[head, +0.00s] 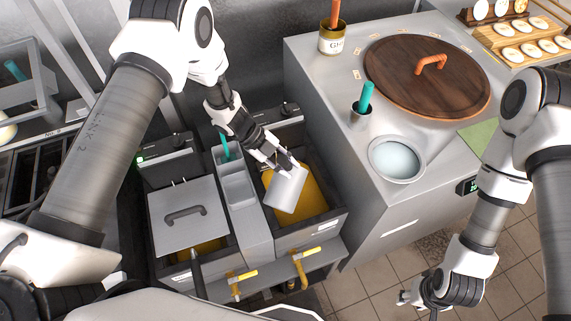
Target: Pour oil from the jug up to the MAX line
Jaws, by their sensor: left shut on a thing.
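The jug (286,191) is a pale grey vessel tilted over the open fryer vat (335,216) at the centre of the head view. My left gripper (283,165) is shut on the jug at its upper side. Yellow oil (308,197) shows in the vat around and below the jug. I cannot make out the MAX line or a stream of oil from the jug. My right gripper (408,298) hangs low at the right, over the tiled floor and away from the vat. Its fingers are too small to tell whether they are open.
A second vat with a grey lid (188,216) stands left of the open one, with a narrow divider (238,190) between. The counter (330,75) at right holds a wooden round lid (427,77), a water bowl (396,160) and a ghee pot (333,38). Yellow-handled taps (299,265) stick out in front.

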